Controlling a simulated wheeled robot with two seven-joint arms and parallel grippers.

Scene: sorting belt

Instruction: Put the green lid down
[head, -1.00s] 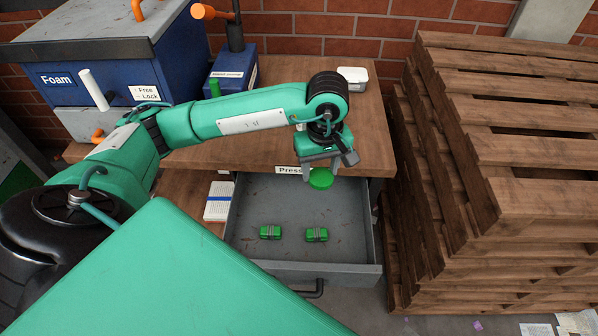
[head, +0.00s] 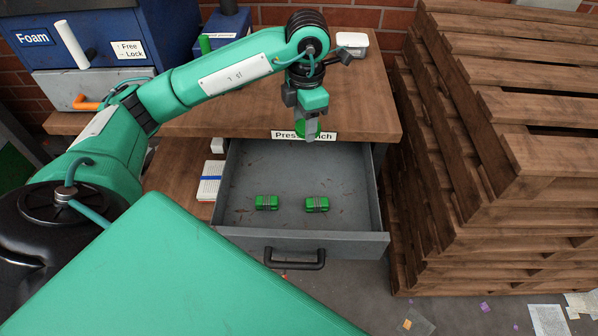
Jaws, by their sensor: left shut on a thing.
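The green lid (head: 319,128) is partly hidden behind the fingers of my left gripper (head: 310,132). My left gripper is shut on the lid and holds it at the front edge of the wooden bench, by the label of the open drawer. The lid looks turned nearly edge-on or tilted; its exact angle is hard to tell. My right gripper is not in view.
The grey drawer (head: 352,238) stands open with two green blocks (head: 267,202) (head: 317,204) inside and bare floor around them. The wooden bench (head: 362,112) has clear top at its right, with a white container (head: 352,40) behind. Stacked pallets (head: 470,200) stand right. A blue foam machine (head: 110,30) stands left.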

